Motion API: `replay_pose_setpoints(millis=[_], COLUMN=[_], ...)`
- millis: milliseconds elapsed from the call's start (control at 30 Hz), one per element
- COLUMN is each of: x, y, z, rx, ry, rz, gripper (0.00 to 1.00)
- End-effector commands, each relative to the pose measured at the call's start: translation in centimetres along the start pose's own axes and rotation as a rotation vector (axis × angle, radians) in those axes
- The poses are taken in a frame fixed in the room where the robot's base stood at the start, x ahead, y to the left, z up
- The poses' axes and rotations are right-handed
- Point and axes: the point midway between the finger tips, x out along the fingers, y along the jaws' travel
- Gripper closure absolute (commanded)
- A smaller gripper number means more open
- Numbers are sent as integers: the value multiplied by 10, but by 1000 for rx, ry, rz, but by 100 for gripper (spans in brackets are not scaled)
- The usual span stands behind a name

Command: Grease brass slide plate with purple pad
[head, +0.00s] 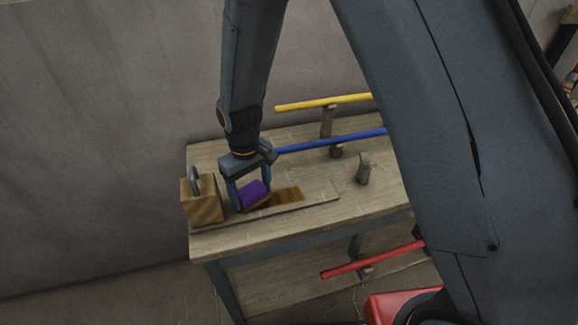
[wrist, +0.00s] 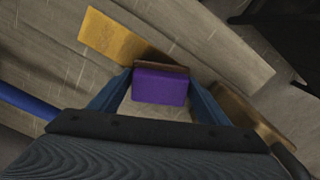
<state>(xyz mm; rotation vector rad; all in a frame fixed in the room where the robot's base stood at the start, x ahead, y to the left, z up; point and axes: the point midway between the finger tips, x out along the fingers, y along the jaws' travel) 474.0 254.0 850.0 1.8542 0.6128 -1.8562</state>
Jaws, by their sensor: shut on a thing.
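The purple pad (head: 253,193) is a small block held between the two fingers of my gripper (head: 248,203). In the wrist view the purple pad (wrist: 160,86) sits between the blue-grey fingertips of my gripper (wrist: 160,90), with a brown strip along its far edge. The brass slide plate (head: 288,196) lies flat on a wooden board, just right of the pad. In the wrist view the brass plate (wrist: 113,37) extends to the upper left from the pad. The pad is at the near end of the plate; I cannot tell whether it touches it.
A brass-coloured block with a dark handle (head: 203,204) stands left of my gripper, close to it. A blue rod (head: 330,141) and a yellow rod (head: 322,102) rest on posts behind. A short wooden post (head: 363,168) stands to the right. A red rod (head: 370,261) is below the bench top.

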Motion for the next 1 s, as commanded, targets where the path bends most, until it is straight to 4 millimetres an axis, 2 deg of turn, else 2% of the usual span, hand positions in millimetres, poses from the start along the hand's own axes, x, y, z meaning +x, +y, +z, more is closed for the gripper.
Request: replay_pose_setpoints(millis=[133, 200, 700, 1000], x=[-8, -28, -69, -82], y=[1, 1, 5, 6], z=[-2, -2, -1, -1], rx=[3, 4, 9, 11], ry=[1, 5, 1, 1], rz=[0, 1, 0, 0], gripper=[48, 48, 48, 48])
